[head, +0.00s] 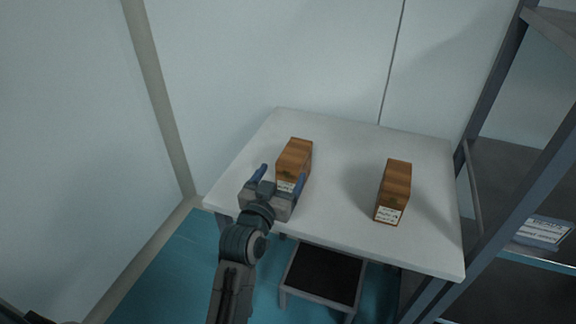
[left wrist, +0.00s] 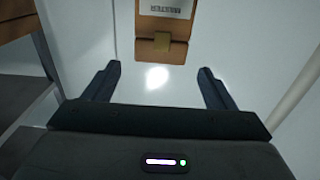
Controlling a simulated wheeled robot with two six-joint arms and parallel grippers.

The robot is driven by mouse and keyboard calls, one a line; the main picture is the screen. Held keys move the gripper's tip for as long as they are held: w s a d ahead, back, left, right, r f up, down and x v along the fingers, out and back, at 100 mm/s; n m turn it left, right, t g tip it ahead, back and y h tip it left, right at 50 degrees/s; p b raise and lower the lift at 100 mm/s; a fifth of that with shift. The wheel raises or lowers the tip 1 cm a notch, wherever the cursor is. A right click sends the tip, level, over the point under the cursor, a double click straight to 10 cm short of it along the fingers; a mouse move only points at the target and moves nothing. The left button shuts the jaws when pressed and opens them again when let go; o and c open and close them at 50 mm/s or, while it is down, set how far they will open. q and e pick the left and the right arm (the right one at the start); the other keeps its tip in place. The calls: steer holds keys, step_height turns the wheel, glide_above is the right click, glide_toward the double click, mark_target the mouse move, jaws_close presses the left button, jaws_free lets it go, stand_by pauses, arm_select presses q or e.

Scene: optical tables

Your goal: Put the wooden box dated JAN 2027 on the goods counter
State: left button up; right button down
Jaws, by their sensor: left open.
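Two brown wooden boxes stand on a white table (head: 340,215). The left box (head: 294,158) and the right box (head: 394,188) each carry a white label low on the side facing me. The print is too small to read, so I cannot tell which is dated JAN 2027. My left gripper (head: 282,173) is open and empty at the near side of the left box, its fingers pointing toward it. In the left wrist view, a box with a white label (left wrist: 165,40) shows beyond the open fingers, apart from them. My right gripper is out of view.
A dark metal shelf rack (head: 480,235) stands at the right, with a labelled item (head: 542,231) on it. A low stool with a dark top (head: 322,275) is under the table's front edge. Pale walls close off the back and left. The table is clear between the boxes.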

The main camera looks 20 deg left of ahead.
arm_select(q)
steer(key=shift+s+a, duration=0.1)
steer(key=shift+s, duration=1.55)
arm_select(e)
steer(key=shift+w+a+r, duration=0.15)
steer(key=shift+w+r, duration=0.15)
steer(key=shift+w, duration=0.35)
